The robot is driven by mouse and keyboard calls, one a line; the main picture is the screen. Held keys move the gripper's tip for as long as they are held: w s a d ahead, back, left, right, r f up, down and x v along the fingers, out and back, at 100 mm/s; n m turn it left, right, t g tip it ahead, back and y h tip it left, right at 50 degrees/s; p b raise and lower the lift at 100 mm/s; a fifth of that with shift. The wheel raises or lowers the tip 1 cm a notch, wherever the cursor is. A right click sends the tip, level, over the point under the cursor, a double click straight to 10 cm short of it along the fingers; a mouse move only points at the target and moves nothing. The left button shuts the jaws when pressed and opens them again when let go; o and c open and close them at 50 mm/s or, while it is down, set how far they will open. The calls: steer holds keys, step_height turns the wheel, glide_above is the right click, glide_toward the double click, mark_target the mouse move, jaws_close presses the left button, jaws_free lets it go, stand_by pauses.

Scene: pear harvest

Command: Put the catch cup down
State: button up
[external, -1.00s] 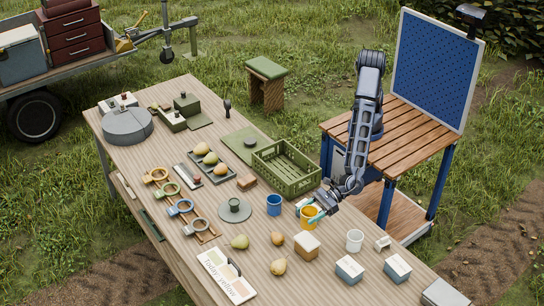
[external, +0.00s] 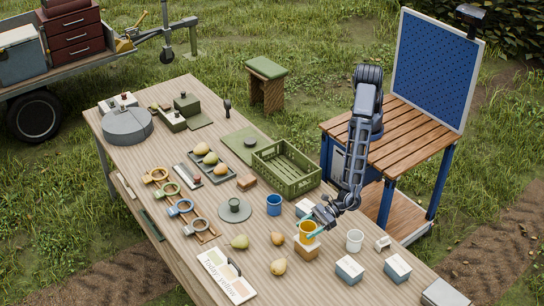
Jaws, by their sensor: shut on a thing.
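My gripper (external: 318,229) is shut on a yellow cup (external: 307,236), which looks upright. The cup overlaps the top of a tan block with a pale top (external: 305,252); I cannot tell whether it rests on the block or hangs just above it. The fingers show as thin teal strips at the cup's sides. A blue cup (external: 274,206) and a white cup (external: 355,241) stand on the table, apart from my gripper. The card (external: 226,276) at the front of the table reads "Today: yellow".
A green slatted crate (external: 286,172) stands behind the cups. White-topped boxes (external: 349,269) (external: 397,268) stand to the right. Loose pears (external: 239,242) (external: 278,267) lie left of the block.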

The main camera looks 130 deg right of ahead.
steer(key=shift+f, duration=0.1)
steer(key=o, duration=0.9)
steer(key=shift+o, duration=0.2)
steer(key=shift+s+r, duration=0.25)
steer(key=shift+s, duration=0.05)
steer(key=v, duration=1.1)
steer(key=shift+s, duration=0.25)
